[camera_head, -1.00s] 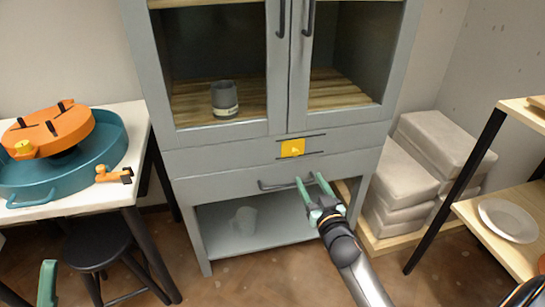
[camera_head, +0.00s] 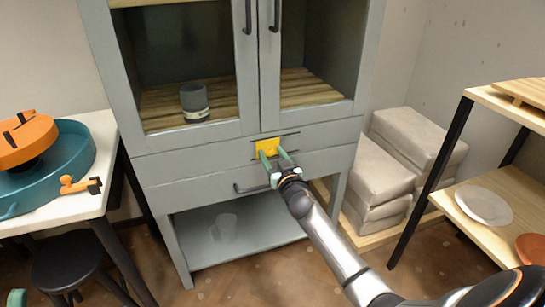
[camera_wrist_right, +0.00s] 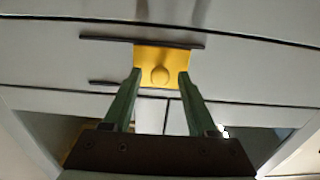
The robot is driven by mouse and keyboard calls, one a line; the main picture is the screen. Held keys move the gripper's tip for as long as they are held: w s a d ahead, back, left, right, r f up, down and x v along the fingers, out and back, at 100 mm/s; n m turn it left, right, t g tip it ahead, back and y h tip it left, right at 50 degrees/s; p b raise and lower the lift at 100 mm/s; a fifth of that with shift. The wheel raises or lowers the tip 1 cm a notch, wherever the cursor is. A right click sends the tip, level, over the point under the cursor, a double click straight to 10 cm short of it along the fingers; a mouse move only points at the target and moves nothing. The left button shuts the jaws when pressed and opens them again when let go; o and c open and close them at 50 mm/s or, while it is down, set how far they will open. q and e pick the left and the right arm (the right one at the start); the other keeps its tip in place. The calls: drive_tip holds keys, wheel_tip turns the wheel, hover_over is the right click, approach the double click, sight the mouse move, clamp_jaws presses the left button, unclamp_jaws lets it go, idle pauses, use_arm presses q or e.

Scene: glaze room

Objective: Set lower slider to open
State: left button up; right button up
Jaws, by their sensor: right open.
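The slider is a yellow plate (camera_head: 267,147) with a round knob, on the grey cabinet front below the glass doors. It sits between two thin dark rails, left of their middle in the head view. My right gripper (camera_head: 273,155) is open just in front of it. In the right wrist view the green fingertips of the right gripper (camera_wrist_right: 160,75) overlap the side edges of the yellow slider (camera_wrist_right: 160,55), with the knob between them; I cannot tell if they touch. A green tip of my left gripper (camera_head: 16,297) shows at the lower left corner; its other finger is hidden.
A drawer handle (camera_head: 252,187) lies just below the slider. A grey cup (camera_head: 194,102) stands behind the glass. A table (camera_head: 105,130) with a teal basin (camera_head: 75,150) is at left, a stool (camera_head: 68,262) below. Stacked bags (camera_head: 380,170) and a shelf (camera_head: 500,240) are at right.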

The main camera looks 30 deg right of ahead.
clamp_jaws()
idle(0.5)
idle(0.9)
